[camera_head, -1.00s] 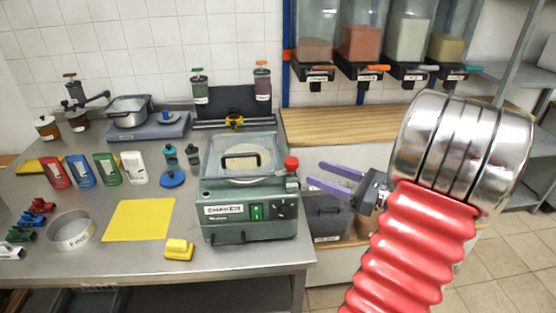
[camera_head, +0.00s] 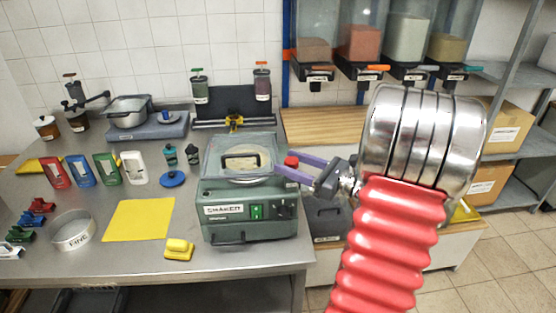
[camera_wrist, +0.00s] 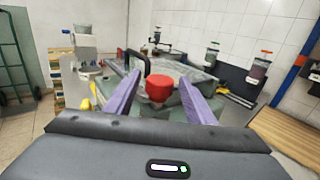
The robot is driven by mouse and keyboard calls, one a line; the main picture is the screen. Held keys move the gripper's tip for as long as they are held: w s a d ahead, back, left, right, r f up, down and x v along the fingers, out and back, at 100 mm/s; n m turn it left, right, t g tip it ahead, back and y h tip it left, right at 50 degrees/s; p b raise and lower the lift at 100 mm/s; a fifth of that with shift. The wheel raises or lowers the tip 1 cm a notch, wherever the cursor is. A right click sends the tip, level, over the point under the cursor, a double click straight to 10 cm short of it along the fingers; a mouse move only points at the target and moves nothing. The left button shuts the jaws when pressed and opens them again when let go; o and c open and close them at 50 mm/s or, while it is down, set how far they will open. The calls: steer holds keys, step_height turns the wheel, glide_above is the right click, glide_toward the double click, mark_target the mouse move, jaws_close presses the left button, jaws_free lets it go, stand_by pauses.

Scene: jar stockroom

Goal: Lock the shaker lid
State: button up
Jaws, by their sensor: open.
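The shaker (camera_head: 240,222) is a dark green box labelled SHAKER with a green switch and a dark knob, standing at the right end of the steel table. Its clear lid (camera_head: 215,160) with a black handle lies flat on top. A red knob (camera_head: 291,161) sits at the lid's right edge; in the wrist view the red knob (camera_wrist: 159,88) shows between the finger tips. My gripper (camera_head: 293,170) has purple fingers and is open, one finger on each side of the red knob. I cannot tell whether either finger touches it.
A yellow sheet (camera_head: 138,220), a yellow block (camera_head: 179,249) and a sieve ring (camera_head: 73,230) lie left of the shaker. Coloured scoops and small bottles stand behind them. A dark bin (camera_head: 325,222) is under my gripper. A wooden counter (camera_head: 330,128) lies behind.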

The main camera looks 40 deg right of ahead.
steer(key=shift+x, duration=2.05)
steer(key=shift+c, duration=0.6)
steer(key=c, duration=1)
